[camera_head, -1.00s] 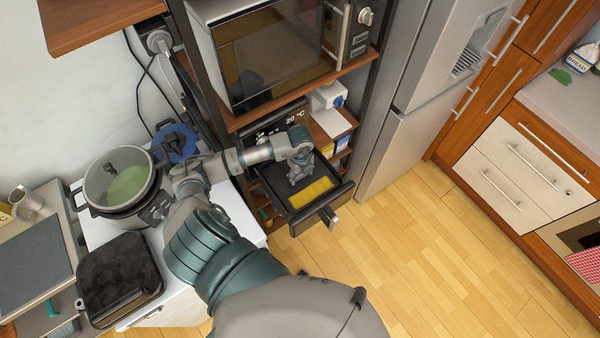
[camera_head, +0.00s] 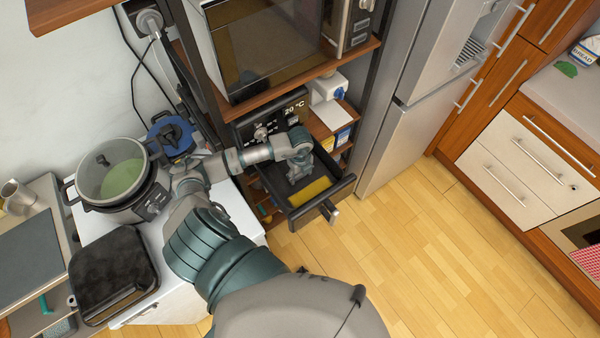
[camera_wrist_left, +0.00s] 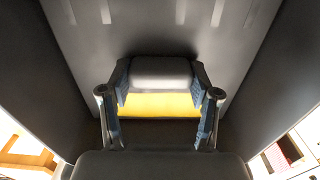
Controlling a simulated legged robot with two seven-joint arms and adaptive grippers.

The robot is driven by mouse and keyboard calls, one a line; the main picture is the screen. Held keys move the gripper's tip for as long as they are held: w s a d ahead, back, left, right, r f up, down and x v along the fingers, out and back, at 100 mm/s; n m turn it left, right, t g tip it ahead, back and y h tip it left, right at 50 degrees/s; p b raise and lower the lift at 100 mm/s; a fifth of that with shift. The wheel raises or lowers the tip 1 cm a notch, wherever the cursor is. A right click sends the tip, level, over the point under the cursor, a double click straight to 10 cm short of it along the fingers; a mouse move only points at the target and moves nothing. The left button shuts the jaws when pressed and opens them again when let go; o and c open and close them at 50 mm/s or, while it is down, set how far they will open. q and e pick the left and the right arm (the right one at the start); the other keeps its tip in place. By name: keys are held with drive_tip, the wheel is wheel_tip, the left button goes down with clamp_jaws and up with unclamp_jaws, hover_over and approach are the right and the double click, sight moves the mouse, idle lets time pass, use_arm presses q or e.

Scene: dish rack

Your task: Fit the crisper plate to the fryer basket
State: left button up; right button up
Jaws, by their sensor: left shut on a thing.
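The fryer basket (camera_head: 339,196) is a dark, open drawer pulled out of the air fryer (camera_head: 276,121) on the rack. My left gripper (camera_head: 299,174) points down inside it. A flat yellow piece, apparently the crisper plate (camera_head: 310,192), shows in the basket towards its handle. In the left wrist view, my left gripper (camera_wrist_left: 160,90) has its blue-padded fingers closed on both sides of a grey rounded block, with the yellow plate (camera_wrist_left: 160,104) right beside it. The dark basket walls (camera_wrist_left: 270,85) surround them. Whether the plate touches the basket floor is hidden. My right gripper is out of view.
The microwave (camera_head: 275,50) stands on the shelf above the fryer. The fridge (camera_head: 395,140) stands close to the right of the basket. A pot (camera_head: 112,183) and a black appliance (camera_head: 115,275) are at left. The wooden floor (camera_head: 420,260) is clear.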

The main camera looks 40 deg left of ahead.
use_arm(q)
drive_tip(key=shift+f+b, duration=0.65)
drive_tip(key=shift+f, duration=0.35)
drive_tip(key=shift+f, duration=0.15)
drive_tip(key=o, duration=1.5)
drive_tip(key=shift+c, duration=0.2)
wheel_tip(320, 180, up, 12)
drive_tip(key=shift+f, duration=0.1)
